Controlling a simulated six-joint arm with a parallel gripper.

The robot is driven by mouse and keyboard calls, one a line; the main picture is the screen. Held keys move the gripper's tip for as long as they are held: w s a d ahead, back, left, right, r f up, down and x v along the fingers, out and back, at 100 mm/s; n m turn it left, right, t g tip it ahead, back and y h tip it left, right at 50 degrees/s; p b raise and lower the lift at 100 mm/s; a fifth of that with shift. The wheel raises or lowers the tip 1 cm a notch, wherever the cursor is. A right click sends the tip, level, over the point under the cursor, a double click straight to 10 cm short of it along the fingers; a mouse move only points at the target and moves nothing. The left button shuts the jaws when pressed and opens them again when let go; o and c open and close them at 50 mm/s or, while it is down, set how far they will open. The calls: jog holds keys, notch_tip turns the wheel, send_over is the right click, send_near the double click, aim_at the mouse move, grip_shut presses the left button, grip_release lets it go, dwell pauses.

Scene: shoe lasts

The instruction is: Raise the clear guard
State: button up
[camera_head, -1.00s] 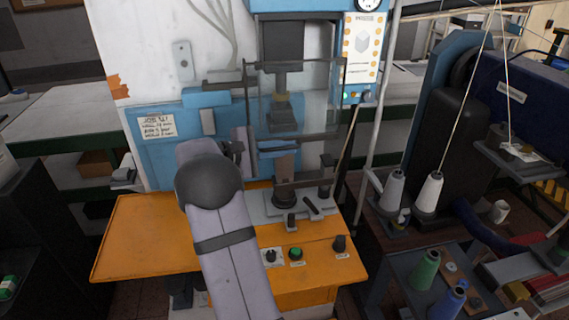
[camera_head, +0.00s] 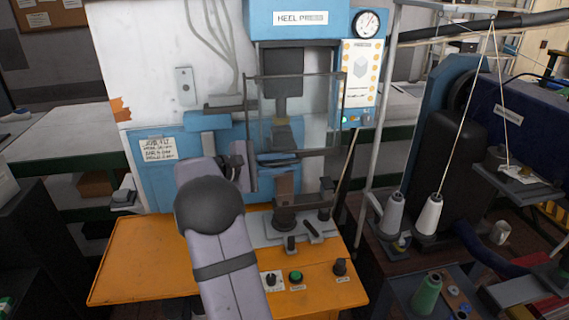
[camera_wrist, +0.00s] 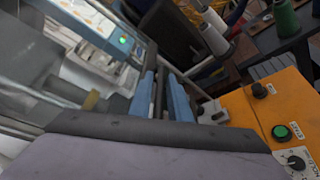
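The clear guard (camera_head: 262,112) is a transparent panel in a dark frame at the front of the blue heel press. It hangs over the dark ram and above the last clamp. A dark bar (camera_head: 312,154) runs along its lower edge. My gripper (camera_head: 280,158) reaches in from the left at this bar, its blue fingers lying along it. In the wrist view my two blue fingers (camera_wrist: 162,97) have the dark bar between them and appear closed on it. My forearm hides part of the press's left side.
The orange table (camera_head: 145,260) carries a green button (camera_head: 295,276) and black knobs. The dark clamp (camera_head: 300,203) stands below the guard. A pressure gauge (camera_head: 367,23) is at the top right. Thread cones (camera_head: 428,214) and a dark machine stand close on the right.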

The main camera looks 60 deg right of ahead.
jog(key=b+v, duration=0.3)
jog(key=v, duration=0.2)
jog(key=shift+w+a, duration=0.2)
jog(key=shift+a, duration=0.15)
jog(key=shift+w+a+r, duration=0.3)
jog(key=shift+a+r, duration=0.05)
jog(key=shift+a, duration=0.3)
jog(key=s+a+f+n+t+y, duration=0.15)
jog(key=a+f+y, duration=0.25)
jog(key=a+f, duration=0.5)
jog(key=a+f+m+t+y, duration=0.1)
jog(key=a+f+t+y, duration=0.25)
jog(key=a+f, duration=0.6)
jog(key=s+a+f+y, duration=0.2)
jog(key=s+a, duration=0.1)
jog(key=a, duration=0.4)
jog(key=s+a+f+m+t+y, duration=0.1)
jog(key=s+a+f+y, duration=0.1)
jog(key=a, duration=0.6)
jog(key=s+a+f+m+y, duration=0.1)
jog(key=s+a+f+y, duration=0.1)
jog(key=a, duration=0.5)
jog(key=s+f, duration=0.1)
jog(key=s, duration=0.1)
jog(key=shift+s+a+f+t+y, duration=0.25)
jog(key=shift+s+t+y, duration=0.05)
jog(key=shift+s+y, duration=0.1)
